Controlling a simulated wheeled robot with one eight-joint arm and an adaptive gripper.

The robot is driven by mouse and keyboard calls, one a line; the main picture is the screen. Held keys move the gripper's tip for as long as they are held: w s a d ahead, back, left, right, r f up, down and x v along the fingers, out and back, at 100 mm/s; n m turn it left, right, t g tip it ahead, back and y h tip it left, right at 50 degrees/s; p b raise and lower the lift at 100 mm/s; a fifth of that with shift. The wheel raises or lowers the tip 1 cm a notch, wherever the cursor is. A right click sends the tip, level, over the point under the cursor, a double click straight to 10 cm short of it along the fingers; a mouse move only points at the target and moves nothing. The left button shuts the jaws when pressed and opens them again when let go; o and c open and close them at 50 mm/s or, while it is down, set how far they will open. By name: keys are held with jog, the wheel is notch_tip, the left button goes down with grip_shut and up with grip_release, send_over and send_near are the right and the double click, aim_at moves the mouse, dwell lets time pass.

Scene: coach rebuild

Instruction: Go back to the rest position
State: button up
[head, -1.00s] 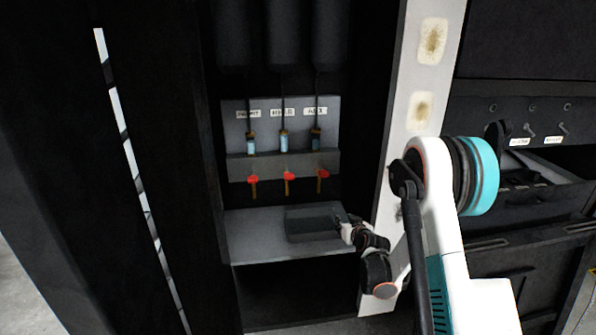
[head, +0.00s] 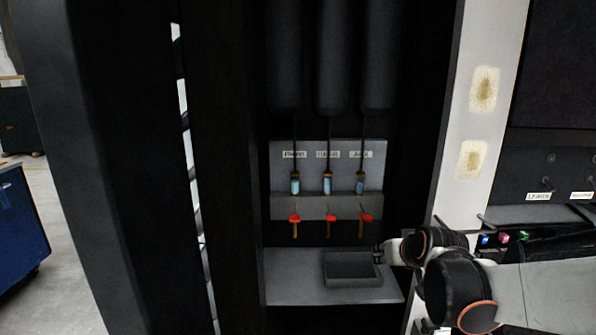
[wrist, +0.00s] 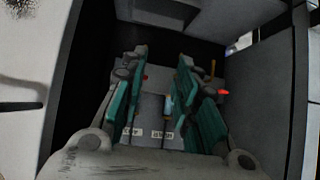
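My gripper (head: 382,253) is at the right side of the alcove, beside the dark tray (head: 352,282) on the grey shelf. In the wrist view my gripper (wrist: 160,75) has its teal-padded fingers apart, with nothing seen held between them. A grey labelled dispenser panel (head: 375,150) is at the back of the alcove. It has three bluish vials (head: 327,184) and three red-topped taps (head: 331,218). In the wrist view a vial (wrist: 168,104) and labels show beyond the gap between the fingers, apparently not gripped. The tray looks empty.
A pale post (head: 450,190) with two stained patches stands right of the alcove, close to my arm. A dark unit (head: 545,160) with small coloured items is further right. Dark panels (head: 110,170) close off the left. A blue cabinet (head: 22,235) and open floor lie far left.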

jog(key=s+a+g, duration=0.2)
jog(key=s+g, duration=0.1)
jog(key=s, duration=2.4)
jog(key=shift+s+h, duration=0.35)
jog(key=shift+h, duration=0.05)
jog(key=shift+r, duration=0.1)
jog(key=shift+c, duration=0.5)
